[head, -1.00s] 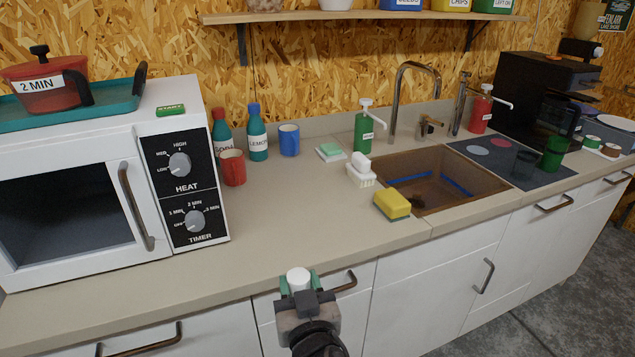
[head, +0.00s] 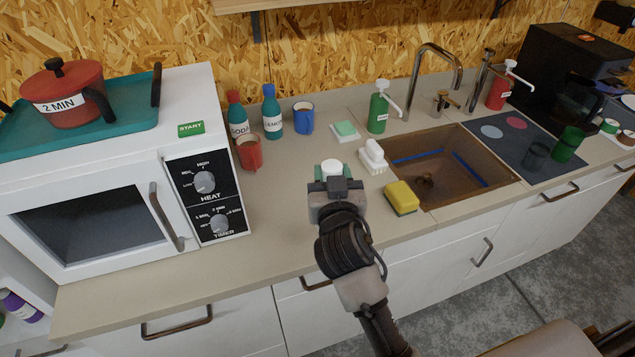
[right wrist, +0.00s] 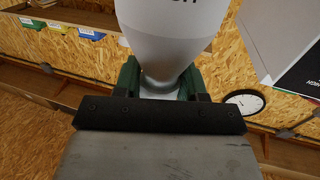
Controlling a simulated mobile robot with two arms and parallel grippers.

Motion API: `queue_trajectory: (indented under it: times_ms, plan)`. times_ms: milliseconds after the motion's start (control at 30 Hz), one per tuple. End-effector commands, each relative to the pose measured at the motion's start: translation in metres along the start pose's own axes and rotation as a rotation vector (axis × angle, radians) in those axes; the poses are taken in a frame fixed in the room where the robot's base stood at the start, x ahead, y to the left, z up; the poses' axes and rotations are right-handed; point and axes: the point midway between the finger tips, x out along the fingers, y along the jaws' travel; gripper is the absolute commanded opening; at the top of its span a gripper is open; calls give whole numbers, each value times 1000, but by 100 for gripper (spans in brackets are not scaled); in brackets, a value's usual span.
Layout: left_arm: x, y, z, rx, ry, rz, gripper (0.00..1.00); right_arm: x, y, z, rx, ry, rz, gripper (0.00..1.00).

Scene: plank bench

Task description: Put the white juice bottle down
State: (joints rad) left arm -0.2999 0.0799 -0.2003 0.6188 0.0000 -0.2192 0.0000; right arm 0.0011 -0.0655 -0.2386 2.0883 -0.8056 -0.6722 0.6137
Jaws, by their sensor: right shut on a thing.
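My right gripper (head: 332,178) is in the middle of the head view, over the counter (head: 285,215) between the microwave and the sink. It is shut on the white juice bottle (head: 331,167), of which only a small white top shows there. In the right wrist view the bottle (right wrist: 172,35) is a pale grey-white body that narrows to a neck between the green fingers (right wrist: 160,85). Part of its dark lettering shows at the top edge. I cannot tell whether its base touches the counter. My left gripper is not in view.
A yellow sponge (head: 401,198) and a white brush (head: 373,157) lie right of the gripper, by the sink (head: 455,195). A red mug (head: 249,152), blue mug (head: 304,118) and two bottles stand behind, left. The microwave (head: 110,190) is left. Counter beside it is clear.

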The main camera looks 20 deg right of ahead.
Motion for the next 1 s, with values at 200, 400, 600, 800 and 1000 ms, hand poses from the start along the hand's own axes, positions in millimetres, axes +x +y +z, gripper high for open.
queue_trajectory:
  times_ms: [200, 400, 600, 800, 1000]
  plan:
    - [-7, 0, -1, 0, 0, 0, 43, 42, -16, 24, -1, 2, 0, 0]
    - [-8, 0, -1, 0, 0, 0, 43, 68, -25, 41, 1, 3, 0, 0]
    - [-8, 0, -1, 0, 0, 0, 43, 75, -27, 52, 0, 2, 0, 0]
    - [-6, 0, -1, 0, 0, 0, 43, 74, -27, 80, -1, 1, 0, 0]
    - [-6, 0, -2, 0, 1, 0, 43, 74, -28, 86, 0, 3, -2, 0]
